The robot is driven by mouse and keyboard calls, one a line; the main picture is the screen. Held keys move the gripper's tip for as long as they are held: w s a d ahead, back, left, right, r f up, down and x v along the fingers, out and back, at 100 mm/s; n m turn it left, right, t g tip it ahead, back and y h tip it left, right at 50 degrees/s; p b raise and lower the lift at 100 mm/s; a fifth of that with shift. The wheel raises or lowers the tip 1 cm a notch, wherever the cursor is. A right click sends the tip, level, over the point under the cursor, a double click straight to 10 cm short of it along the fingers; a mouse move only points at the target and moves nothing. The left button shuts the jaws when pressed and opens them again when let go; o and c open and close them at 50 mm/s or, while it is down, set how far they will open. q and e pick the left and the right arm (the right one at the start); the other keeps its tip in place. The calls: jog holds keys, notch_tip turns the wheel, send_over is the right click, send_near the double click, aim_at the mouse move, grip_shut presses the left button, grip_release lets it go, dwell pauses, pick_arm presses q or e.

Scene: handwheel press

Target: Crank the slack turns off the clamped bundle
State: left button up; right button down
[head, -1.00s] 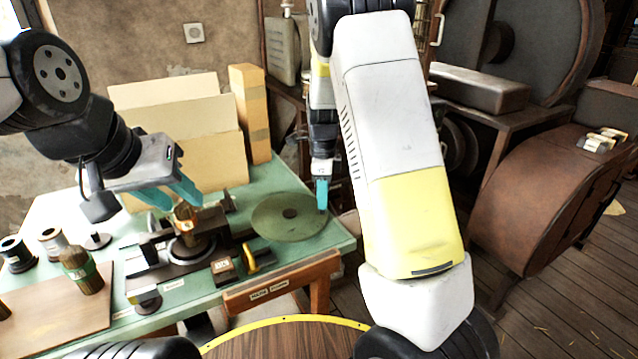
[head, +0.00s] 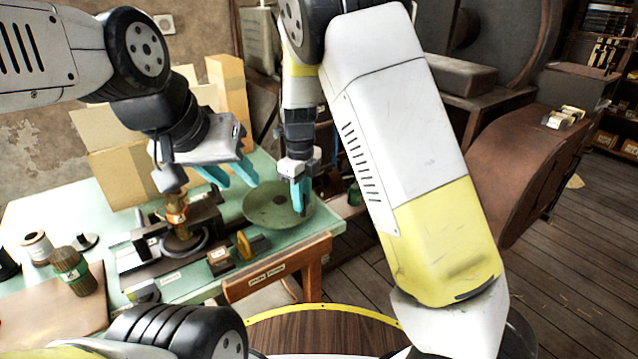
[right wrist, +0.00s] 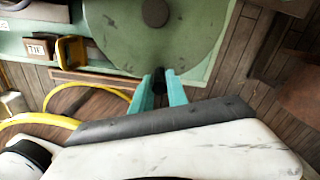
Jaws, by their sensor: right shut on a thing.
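The green handwheel (head: 262,207) lies flat at the right end of the bench; it fills the top of the right wrist view (right wrist: 150,45). My right gripper (head: 301,197) is at the wheel's right rim. Its teal fingers (right wrist: 160,90) are shut on a dark crank knob (right wrist: 159,80) there. The clamped bundle (head: 176,208), brownish and upright, stands in the dark press (head: 190,240) left of the wheel. My left gripper (head: 228,175) is above and right of the bundle, apart from it, with two teal fingers spread and nothing between them.
A small wooden block with a label (head: 220,261) and a yellow piece (head: 244,246) sit in front of the press. Cardboard boxes (head: 120,170) stand behind. A yellow-edged round top (head: 320,330) is nearest.

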jog(key=shift+s+a, duration=0.75)
jog(key=c, duration=1.3)
grip_release()
notch_tip(320, 180, up, 8)
jog(key=shift+f, duration=0.1)
